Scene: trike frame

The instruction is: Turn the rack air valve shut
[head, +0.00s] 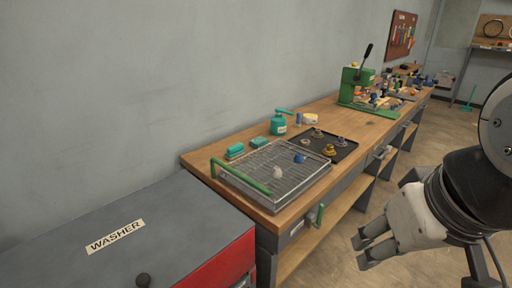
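A wire rack tray (322,176) with a long green bar handle (243,178) sits on the near end of the wooden bench. A small upright green lever (320,215) is on the bench's front face, below the rack, beside a small white label (297,227). It looks like the air valve, but the label is too small to read. My gripper (360,252) is at the lower right, in front of the bench, with its two fingers apart and nothing between them. It is clear of the lever, to its right and lower in the picture.
A grey and red washer (170,225) stands at the near left. On the bench (355,128) are a teal bottle (278,124), a black tray (345,149) with small parts and a green press (352,85). Open floor (445,145) lies to the right.

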